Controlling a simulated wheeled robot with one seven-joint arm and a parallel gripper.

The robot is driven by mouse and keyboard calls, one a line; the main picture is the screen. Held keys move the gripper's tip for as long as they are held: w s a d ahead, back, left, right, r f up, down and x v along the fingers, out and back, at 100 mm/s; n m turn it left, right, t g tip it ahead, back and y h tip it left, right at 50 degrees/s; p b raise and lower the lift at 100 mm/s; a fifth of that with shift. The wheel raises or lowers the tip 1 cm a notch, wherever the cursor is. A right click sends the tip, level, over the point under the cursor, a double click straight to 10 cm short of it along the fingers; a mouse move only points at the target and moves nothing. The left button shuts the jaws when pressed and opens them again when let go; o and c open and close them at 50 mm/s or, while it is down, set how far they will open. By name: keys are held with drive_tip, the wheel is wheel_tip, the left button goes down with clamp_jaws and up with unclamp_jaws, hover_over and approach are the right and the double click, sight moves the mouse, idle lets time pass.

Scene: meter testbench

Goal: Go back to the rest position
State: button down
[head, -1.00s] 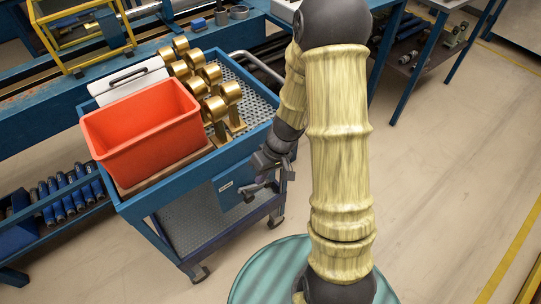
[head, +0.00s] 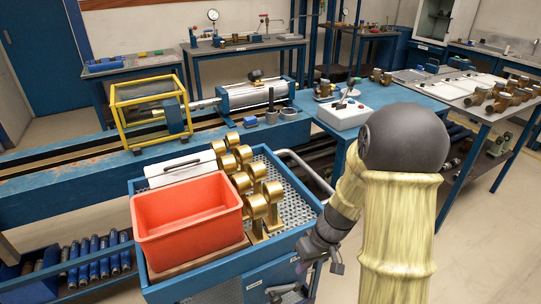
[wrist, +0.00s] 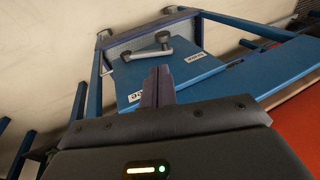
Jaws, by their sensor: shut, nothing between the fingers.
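My gripper (wrist: 158,84) is shut and empty in the wrist view, its two dark fingers pressed together. It points toward the blue side panel of the cart, with a metal handle (wrist: 148,48) beyond the fingertips. In the head view my folded arm stands at the right, and the gripper hangs low beside the cart's front right corner. Its fingertips are hard to make out there. No contact with the cart can be made out.
The blue cart (head: 190,286) carries a red bin (head: 187,222), several brass meters (head: 257,207) and a white case (head: 180,168). A long blue bench (head: 60,200) with a yellow frame stands behind. Another table (head: 455,100) stands at the right. Bare floor shows at the lower right.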

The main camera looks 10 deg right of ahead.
drive_tip(key=s+r+m+t+h+p, duration=0.1)
drive_tip(key=s+r+m+h+p, duration=0.1)
drive_tip(key=r+p, duration=0.4)
drive_tip(key=s+r+m+t+h+p, duration=0.1)
drive_tip(key=s+r+p, duration=0.4)
drive_tip(key=r, duration=1)
drive_tip(key=shift+d+m+t+h+p, duration=0.3)
drive_tip(key=shift+m+h+p, duration=0.15)
drive_tip(key=shift+p, duration=0.3)
